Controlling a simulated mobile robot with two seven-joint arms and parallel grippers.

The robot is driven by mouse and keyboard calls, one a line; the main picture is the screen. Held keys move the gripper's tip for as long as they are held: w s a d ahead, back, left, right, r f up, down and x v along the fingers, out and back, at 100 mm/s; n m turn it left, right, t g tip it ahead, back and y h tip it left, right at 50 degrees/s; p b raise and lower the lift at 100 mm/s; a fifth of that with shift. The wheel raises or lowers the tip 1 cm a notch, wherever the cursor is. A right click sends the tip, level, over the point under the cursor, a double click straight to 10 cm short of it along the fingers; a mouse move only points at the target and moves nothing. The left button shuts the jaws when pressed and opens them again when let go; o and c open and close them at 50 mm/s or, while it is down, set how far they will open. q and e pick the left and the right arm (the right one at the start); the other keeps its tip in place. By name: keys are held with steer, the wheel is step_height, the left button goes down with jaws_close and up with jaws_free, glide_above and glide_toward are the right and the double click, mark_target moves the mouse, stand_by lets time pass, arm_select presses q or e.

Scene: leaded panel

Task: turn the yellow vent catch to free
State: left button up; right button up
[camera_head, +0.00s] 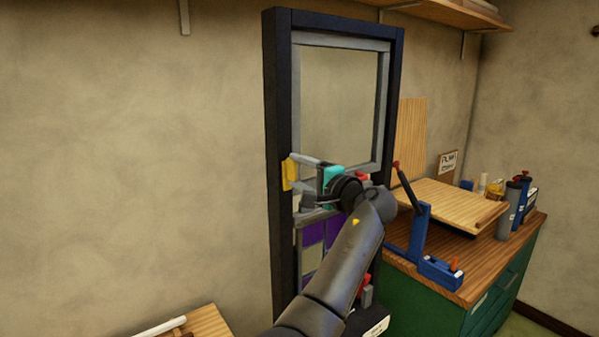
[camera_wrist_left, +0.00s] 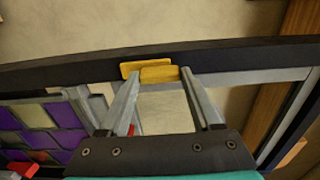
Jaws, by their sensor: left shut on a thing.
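The yellow vent catch (camera_head: 288,175) sits on the left upright of the dark frame (camera_head: 281,115), about halfway up. In the left wrist view the catch (camera_wrist_left: 160,74) shows as a yellow bar in front of a second yellow piece, close together and slightly offset. My left gripper (camera_head: 297,173) reaches across the panel from the right. Its two grey fingers (camera_wrist_left: 161,79) are shut on the front yellow bar, one at each end. My right gripper is in neither view.
A clear upper pane (camera_head: 340,90) and purple leaded panes (camera_head: 312,233) fill the frame. A green bench (camera_head: 420,310) at right carries a blue lever tool (camera_head: 421,235), a wooden board (camera_head: 450,203) and dark bottles. A wooden surface (camera_head: 208,325) stands at lower left. A shelf (camera_head: 455,10) hangs above.

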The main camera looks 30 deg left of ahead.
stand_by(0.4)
arm_select(q)
steer(key=o, duration=1.4)
steer(key=b+v, duration=0.4)
steer(key=v, duration=1.1)
steer(key=shift+d+b, duration=0.1)
steer(key=shift+b, duration=0.3)
